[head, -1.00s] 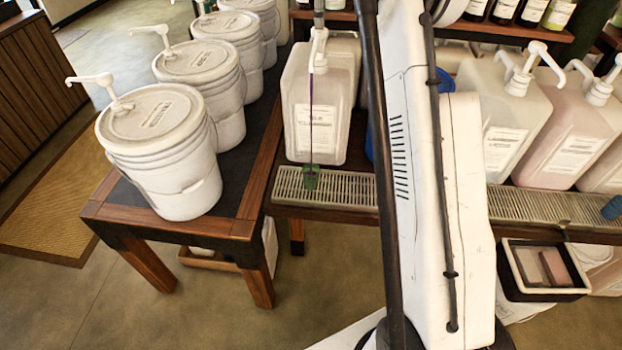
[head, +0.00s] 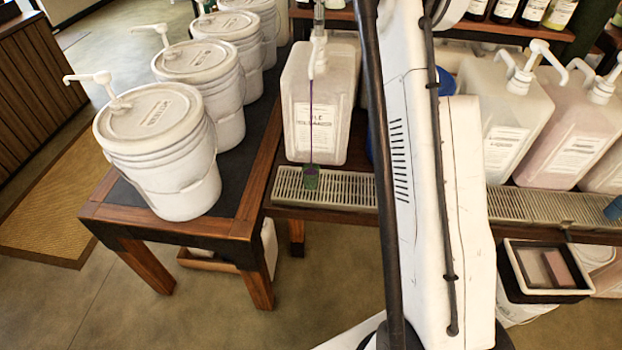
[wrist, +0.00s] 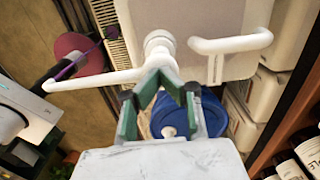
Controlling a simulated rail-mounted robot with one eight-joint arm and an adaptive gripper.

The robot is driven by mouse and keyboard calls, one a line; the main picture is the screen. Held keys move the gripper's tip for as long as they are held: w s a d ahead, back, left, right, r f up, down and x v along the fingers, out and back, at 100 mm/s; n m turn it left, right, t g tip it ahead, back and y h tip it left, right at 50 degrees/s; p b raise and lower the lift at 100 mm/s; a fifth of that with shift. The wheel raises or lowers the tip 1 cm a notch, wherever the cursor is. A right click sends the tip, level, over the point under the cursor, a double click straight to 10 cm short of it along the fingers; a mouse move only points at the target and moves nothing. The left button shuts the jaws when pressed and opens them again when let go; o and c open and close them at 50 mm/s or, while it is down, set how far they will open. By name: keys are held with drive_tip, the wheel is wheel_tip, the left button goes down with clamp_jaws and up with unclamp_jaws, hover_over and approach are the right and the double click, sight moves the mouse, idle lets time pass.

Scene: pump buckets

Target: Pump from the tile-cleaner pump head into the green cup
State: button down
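The tile-cleaner jug (head: 300,95) is a translucent container with a white label, partly legible. It stands behind the drip grate, and its white pump head (head: 317,66) is on top. A thin purple stream falls from the spout into the small green cup (head: 311,178) on the grate. My gripper (wrist: 160,77) shows in the wrist view with its green fingers converging to close tips, right at the top of the white pump head (wrist: 158,45). The fingers hold nothing visible. In the head view the gripper is mostly cut off at the top edge. The purple stream also shows in the wrist view.
White pump buckets (head: 163,150) stand in a row on the left table. More jugs (head: 500,110) stand at right behind the drip grate (head: 345,190). A blue lid (wrist: 190,118) lies below my gripper in the wrist view. A dark bin (head: 545,270) is at lower right.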

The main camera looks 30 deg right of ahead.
drive_tip(key=shift+f, duration=0.5)
drive_tip(key=shift+r, duration=0.15)
drive_tip(key=shift+r+p, duration=1.95)
drive_tip(key=shift+r, duration=1.3)
drive_tip(key=shift+r, duration=0.1)
wheel_tip(320, 180, up, 5)
drive_tip(key=p, duration=0.3)
